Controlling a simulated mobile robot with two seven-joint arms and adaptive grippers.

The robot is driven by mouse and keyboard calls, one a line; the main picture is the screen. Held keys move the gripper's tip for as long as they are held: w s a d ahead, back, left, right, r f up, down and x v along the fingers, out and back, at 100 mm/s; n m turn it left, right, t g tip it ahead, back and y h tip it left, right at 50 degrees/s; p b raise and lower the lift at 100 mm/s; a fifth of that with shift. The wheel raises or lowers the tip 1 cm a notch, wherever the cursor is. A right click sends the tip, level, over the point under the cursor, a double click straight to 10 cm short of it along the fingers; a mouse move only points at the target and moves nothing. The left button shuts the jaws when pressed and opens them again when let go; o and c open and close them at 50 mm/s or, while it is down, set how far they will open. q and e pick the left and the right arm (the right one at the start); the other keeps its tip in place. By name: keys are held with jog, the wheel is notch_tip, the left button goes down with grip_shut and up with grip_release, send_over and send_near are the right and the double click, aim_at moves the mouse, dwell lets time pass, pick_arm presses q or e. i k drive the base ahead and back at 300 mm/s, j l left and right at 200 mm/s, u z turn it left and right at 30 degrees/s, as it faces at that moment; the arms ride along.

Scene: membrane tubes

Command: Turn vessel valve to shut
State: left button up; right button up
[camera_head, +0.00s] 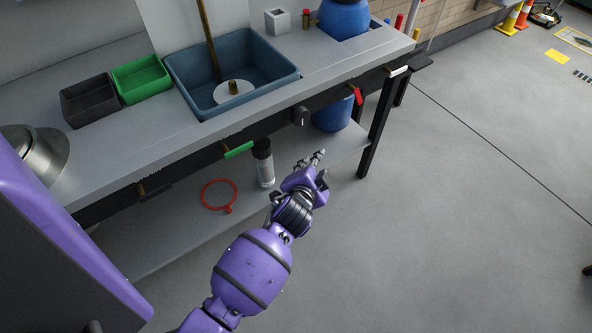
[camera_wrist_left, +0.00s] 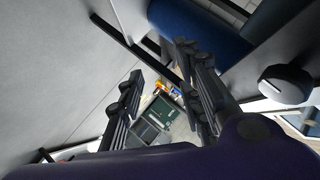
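Several valve handles line the bench's front edge: a green one (camera_head: 240,150), a red one (camera_head: 358,96), a white one (camera_head: 400,71) and a dark one at the left. Their labels are too small to read, so I cannot tell which is the vessel valve. A round black knob (camera_head: 300,116) sits between green and red; a knob (camera_wrist_left: 285,85) also shows at the right of the left wrist view. My left gripper (camera_head: 312,160) is below the bench front, apart from the handles. Its fingers (camera_wrist_left: 158,65) are spread and empty. My right gripper is out of view.
A blue vessel (camera_head: 332,117) stands on the lower shelf near a bench leg (camera_head: 376,135). A blue basin (camera_head: 275,58) is set in the bench top.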

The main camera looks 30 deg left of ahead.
aim_at(356, 91)
jog(key=i+l+z, duration=0.15)
jog(key=i+l, duration=0.55)
